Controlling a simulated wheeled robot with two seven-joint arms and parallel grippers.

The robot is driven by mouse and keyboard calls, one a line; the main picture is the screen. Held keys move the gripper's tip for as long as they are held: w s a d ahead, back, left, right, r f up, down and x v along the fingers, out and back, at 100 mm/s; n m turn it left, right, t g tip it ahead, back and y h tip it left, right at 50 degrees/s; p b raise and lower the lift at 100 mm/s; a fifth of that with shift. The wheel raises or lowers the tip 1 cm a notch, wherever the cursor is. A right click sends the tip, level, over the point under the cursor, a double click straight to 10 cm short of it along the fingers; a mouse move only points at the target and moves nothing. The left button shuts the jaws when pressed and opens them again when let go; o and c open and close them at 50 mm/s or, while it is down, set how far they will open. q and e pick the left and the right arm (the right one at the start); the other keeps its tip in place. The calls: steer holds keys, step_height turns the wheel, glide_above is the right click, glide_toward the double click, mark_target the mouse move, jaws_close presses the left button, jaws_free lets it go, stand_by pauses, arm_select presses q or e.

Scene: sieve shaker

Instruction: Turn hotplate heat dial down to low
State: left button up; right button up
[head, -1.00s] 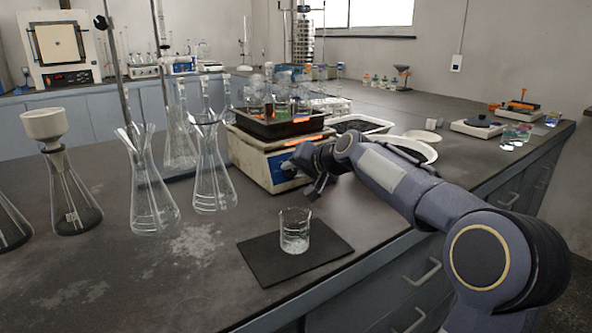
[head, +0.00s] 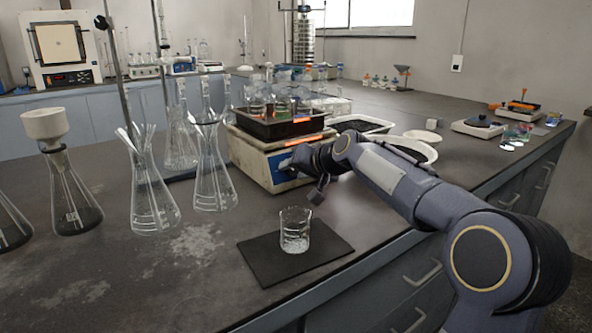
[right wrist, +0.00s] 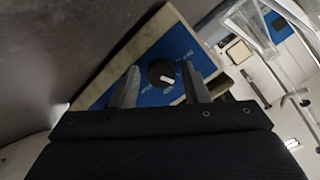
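The hotplate (head: 262,172) is a cream box with a blue front panel on the bench, with a dark tray on top. It also shows tilted in the right wrist view (right wrist: 181,45). Its dial (right wrist: 162,73) is a round black knob with a white mark. My right gripper (right wrist: 160,80) is in front of the panel, its two fingers apart on either side of the dial, with a visible gap to each side of it. In the head view my right gripper (head: 300,163) covers part of the panel and hides the dial. My left gripper is not in view.
The dark tray (head: 268,128) holds several glass vessels. A beaker (head: 295,232) stands on a black mat (head: 262,262) in front. Glass flasks (head: 212,180) stand left of the hotplate. A white dish (head: 425,150) lies behind my right arm.

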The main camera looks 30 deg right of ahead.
steer(key=shift+o, duration=0.6)
steer(key=shift+r, duration=0.1)
steer(key=shift+s+r, duration=0.2)
steer(key=shift+s, duration=0.05)
steer(key=p+v, duration=0.1)
steer(key=v, duration=0.6)
steer(key=shift+s+f, duration=0.15)
steer(key=shift+s, duration=0.05)
